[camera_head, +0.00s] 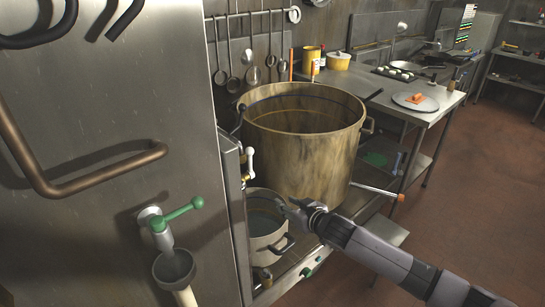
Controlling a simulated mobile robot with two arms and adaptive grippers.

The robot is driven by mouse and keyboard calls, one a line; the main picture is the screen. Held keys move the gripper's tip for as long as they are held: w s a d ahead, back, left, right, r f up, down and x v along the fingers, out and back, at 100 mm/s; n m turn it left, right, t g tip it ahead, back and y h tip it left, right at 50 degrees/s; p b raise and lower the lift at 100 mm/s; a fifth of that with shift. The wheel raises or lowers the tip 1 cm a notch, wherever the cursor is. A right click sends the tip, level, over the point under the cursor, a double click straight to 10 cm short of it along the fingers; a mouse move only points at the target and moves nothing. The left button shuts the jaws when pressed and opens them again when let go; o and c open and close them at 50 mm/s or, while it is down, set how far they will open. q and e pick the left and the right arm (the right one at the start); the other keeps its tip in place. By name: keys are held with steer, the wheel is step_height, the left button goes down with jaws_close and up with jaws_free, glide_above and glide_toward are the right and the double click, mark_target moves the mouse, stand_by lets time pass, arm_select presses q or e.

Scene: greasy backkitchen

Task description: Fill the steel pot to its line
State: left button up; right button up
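A small pale metal pot (268,243) with dark handles stands low beside the steel cabinet, in front of a large stained pot (305,150). The small pot's inside looks grey; I cannot tell how much liquid it holds. A thin orange line runs around the inside of the large pot near its rim. I cannot tell for sure which one is the task's steel pot. My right gripper (294,210) is at the small pot's right rim; its fingers are too small and dark to tell whether they are open or touching. My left gripper is out of view.
A white-handled valve (248,163) sits above the small pot. A green-lever tap (175,215) over a funnel (174,268) is on the cabinet at left. A side table (440,98) stands behind at right. Floor (470,190) at right is clear.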

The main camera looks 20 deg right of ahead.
step_height(320, 180, up, 12)
steer(key=a+t+y, duration=0.1)
steer(key=a+y, duration=0.1)
steer(key=a, duration=0.1)
steer(key=n+y+p, duration=0.1)
glide_toward(253, 152)
steer(key=w+a, duration=0.1)
steer(key=w, duration=0.1)
steer(key=x, duration=0.2)
steer(key=b+x, duration=0.1)
steer(key=x, duration=0.4)
steer(key=shift+f, duration=0.35)
steer(key=shift+w, duration=0.15)
steer(key=shift+c, duration=1.2)
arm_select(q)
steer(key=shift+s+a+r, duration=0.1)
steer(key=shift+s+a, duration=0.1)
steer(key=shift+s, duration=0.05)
arm_select(e)
steer(key=c, duration=0.4)
